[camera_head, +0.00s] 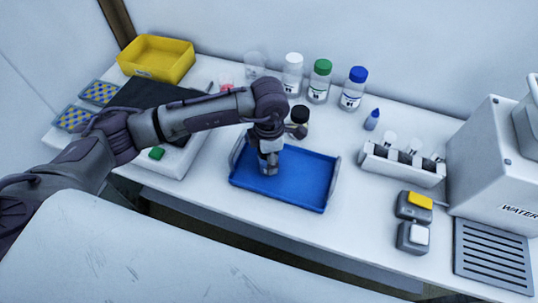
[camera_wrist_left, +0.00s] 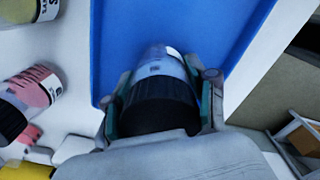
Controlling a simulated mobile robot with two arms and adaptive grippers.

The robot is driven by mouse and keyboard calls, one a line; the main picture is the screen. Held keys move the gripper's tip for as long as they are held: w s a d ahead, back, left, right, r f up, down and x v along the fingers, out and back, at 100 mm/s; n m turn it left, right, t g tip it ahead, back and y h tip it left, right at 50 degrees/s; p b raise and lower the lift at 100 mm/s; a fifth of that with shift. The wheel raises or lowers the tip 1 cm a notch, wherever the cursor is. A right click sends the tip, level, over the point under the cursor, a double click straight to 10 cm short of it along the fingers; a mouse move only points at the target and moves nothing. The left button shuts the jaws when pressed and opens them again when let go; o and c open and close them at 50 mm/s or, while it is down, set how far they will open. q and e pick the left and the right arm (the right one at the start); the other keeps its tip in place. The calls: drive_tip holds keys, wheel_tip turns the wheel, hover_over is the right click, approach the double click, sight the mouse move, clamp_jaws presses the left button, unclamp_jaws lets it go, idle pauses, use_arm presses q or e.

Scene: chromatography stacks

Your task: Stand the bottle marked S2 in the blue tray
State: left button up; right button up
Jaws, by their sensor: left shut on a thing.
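The blue tray (camera_head: 310,190) lies on the bench in the head view and fills the upper middle of the left wrist view (camera_wrist_left: 205,30). My left gripper (camera_head: 268,166) is over the tray's left part, pointing down. In the left wrist view the gripper (camera_wrist_left: 165,105) is shut around a black-capped bottle (camera_wrist_left: 158,65) with a clear, bluish body. Its mark is not readable, and I cannot tell whether its base touches the tray. Two other small bottles stand beside the tray: one with pink contents (camera_wrist_left: 38,88) and one yellowish (camera_wrist_left: 30,10) with an S partly showing. My right gripper is not in view.
A dark-capped bottle (camera_head: 299,121) stands just behind the tray. Bottles with white (camera_head: 293,60), green (camera_head: 322,66) and blue (camera_head: 358,74) caps stand farther back. A white rack (camera_head: 402,168) is to the right. The tray's right half is clear.

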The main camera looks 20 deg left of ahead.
use_arm(q)
drive_tip(key=shift+f, duration=0.1)
drive_tip(key=shift+f, duration=0.1)
drive_tip(key=o, duration=1.3)
drive_tip(key=shift+r, duration=0.45)
wheel_tip(320, 180, up, 12)
drive_tip(key=shift+f+b, duration=0.2)
drive_tip(key=shift+b, duration=0.65)
